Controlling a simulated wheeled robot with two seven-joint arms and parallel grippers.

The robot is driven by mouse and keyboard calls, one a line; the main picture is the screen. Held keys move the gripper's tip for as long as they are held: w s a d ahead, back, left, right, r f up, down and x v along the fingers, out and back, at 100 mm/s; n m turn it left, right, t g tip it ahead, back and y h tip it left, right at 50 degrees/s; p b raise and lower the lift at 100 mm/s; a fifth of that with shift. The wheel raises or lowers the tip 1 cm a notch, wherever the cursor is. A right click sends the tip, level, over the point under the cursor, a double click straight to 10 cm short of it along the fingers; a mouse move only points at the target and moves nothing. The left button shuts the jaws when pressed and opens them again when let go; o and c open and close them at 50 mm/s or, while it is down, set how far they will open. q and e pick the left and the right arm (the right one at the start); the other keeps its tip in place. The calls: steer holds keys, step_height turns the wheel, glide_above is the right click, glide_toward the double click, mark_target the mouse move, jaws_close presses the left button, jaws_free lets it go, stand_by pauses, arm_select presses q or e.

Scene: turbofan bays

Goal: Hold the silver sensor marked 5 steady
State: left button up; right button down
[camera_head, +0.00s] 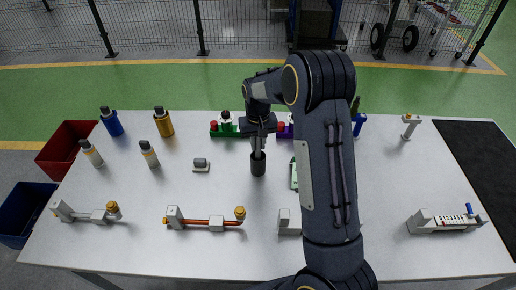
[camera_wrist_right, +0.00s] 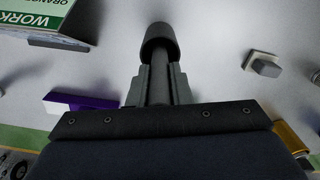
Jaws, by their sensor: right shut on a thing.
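My right gripper (camera_head: 258,143) points down over the middle of the table and is shut on a dark grey piece (camera_head: 258,164) with a thick round end. In the right wrist view this piece (camera_wrist_right: 160,43) sticks out beyond the fingers (camera_wrist_right: 154,88), its thin shaft between them. I cannot tell whether it touches the table. Two silver cylinders with dark caps and yellowish bands, one farther left (camera_head: 91,153) and one nearer the middle (camera_head: 149,154), stand on the left. No number 5 is readable on anything. My left gripper is not in view.
A blue bottle (camera_head: 112,122) and a gold bottle (camera_head: 163,122) stand at the back left. Pipe fixtures (camera_head: 205,221) line the front. Red (camera_head: 62,150) and blue bins (camera_head: 22,215) stand left of the table.

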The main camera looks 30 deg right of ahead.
step_height(320, 180, up, 9)
steer(key=shift+f+b, duration=0.15)
steer(key=shift+b, duration=0.7)
steer(key=shift+s+f, duration=0.1)
